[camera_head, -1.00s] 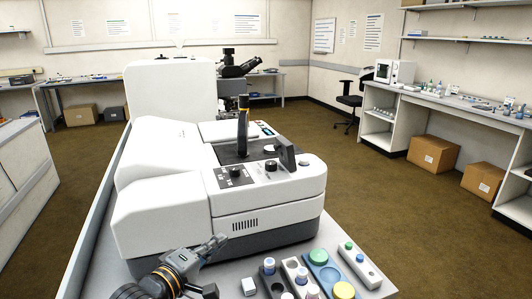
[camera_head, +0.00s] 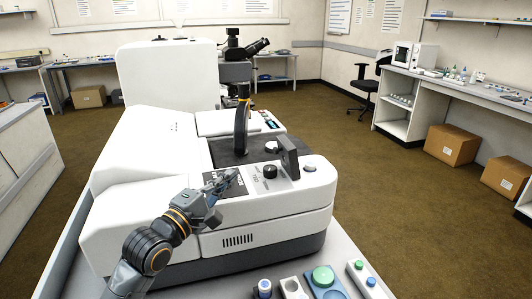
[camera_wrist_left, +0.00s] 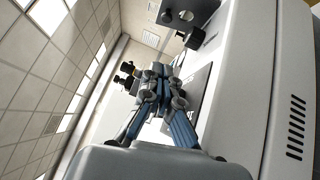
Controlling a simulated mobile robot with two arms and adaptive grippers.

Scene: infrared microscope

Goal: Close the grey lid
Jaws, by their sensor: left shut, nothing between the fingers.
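The white infrared microscope (camera_head: 150,210) fills the middle of the bench. A dark grey flap (camera_head: 289,158), which seems to be the grey lid, stands raised and tilted at the right end of its control panel, beside a black knob (camera_head: 270,172). My left gripper (camera_head: 228,180) is shut and empty, over the left part of the control panel, left of the flap and apart from it. Its fingers also show in the wrist view (camera_wrist_left: 158,72), with the white housing (camera_wrist_left: 245,90) on the right. I cannot tell whether the fingers touch the panel.
A blue holder with a green cap (camera_head: 323,278) and several small vials stand at the bench's front edge.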

